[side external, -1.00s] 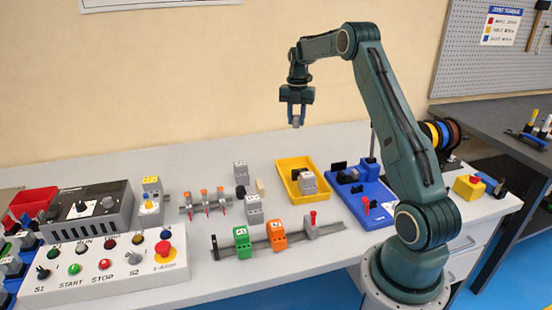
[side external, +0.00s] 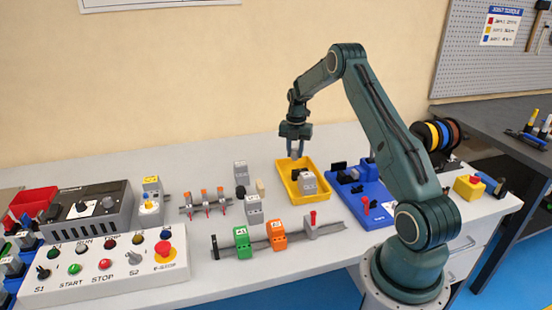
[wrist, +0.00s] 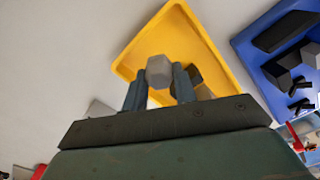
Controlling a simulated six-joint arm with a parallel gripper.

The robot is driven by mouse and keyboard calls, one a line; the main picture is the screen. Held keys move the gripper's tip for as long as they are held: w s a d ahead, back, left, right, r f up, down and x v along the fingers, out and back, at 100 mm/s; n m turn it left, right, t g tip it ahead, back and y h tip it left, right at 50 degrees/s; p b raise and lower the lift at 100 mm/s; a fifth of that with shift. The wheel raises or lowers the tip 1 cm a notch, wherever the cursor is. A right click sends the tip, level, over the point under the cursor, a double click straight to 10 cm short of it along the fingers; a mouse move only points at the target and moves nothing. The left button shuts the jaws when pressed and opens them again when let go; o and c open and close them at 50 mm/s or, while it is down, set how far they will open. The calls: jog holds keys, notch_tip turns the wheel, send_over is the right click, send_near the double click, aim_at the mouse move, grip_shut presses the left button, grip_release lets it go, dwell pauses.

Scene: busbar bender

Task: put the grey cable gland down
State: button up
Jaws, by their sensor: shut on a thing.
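The grey cable gland (wrist: 159,71) is a small hexagonal-ended piece between my gripper's fingers in the wrist view. My gripper (side external: 295,155) is shut on it, above the back part of the yellow tray (side external: 287,165) in the side view. The gland also shows faintly below the fingertips there (side external: 295,155). The yellow tray fills the area behind the gland in the wrist view (wrist: 180,20). Whether the gland touches the tray floor cannot be told.
A grey block (side external: 307,182) and a dark piece stand in the tray. A blue tray (side external: 372,212) with black parts lies to the right. A rail with green (side external: 243,243) and orange (side external: 277,235) blocks lies in front.

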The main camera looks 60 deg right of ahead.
aim_at(295, 157)
jog(key=shift+f, duration=2.15)
jog(key=shift+f, duration=0.15)
jog(key=o, duration=0.9)
jog(key=shift+o, duration=0.2)
notch_tip(295, 157, up, 12)
jog(key=shift+r, duration=0.2)
